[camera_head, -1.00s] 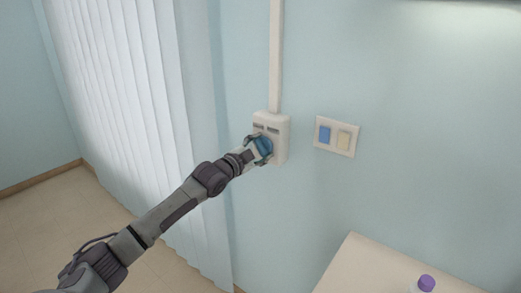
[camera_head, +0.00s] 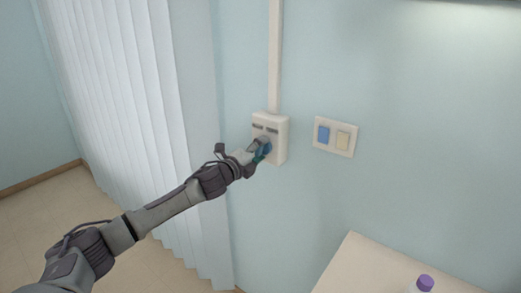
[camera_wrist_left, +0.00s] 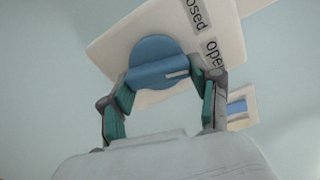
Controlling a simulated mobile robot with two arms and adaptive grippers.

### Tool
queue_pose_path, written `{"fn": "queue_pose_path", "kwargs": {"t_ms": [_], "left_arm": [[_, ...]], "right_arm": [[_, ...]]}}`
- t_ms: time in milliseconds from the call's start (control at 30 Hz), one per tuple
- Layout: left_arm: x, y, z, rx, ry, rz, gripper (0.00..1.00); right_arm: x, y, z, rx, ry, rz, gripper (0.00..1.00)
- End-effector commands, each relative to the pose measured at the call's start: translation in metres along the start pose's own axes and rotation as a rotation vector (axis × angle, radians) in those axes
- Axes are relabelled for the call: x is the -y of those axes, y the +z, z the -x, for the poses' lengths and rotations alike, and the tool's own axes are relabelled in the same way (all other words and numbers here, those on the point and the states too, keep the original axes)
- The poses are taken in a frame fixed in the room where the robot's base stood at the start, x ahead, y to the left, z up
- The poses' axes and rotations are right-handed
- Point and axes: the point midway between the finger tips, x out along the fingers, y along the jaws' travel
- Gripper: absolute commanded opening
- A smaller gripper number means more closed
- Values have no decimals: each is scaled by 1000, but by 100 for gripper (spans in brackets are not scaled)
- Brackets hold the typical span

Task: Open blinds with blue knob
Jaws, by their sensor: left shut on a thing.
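The blue knob (camera_wrist_left: 157,62) sits on a white control box (camera_wrist_left: 225,35) on the wall. In the left wrist view the box carries the labels "closed" and "open", and the knob has a pale pointer mark on its grip bar. My left gripper (camera_wrist_left: 163,82) is shut on the knob's bar, one finger on each side. In the head view the left gripper (camera_head: 260,150) covers most of the knob on the box (camera_head: 282,130). The white vertical blinds (camera_head: 120,100) hang at the left, with slats spread across. My right gripper is not in view.
A switch plate (camera_head: 335,137) with a blue and a cream rocker is on the wall right of the box. A white conduit (camera_head: 275,60) runs up from the box. A pale table (camera_head: 365,270) with a purple-capped bottle (camera_head: 424,284) stands at lower right.

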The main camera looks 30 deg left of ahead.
Motion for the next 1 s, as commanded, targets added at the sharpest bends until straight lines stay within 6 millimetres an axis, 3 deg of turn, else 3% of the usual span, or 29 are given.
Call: {"fn": "queue_pose_path", "kwargs": {"t_ms": [600, 1000], "left_arm": [[-7, 1, 0, -2, 4, -564, 27], [-8, 2, 0, -3, 4, -777, 27]], "right_arm": [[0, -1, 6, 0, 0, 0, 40], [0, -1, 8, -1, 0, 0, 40]]}}
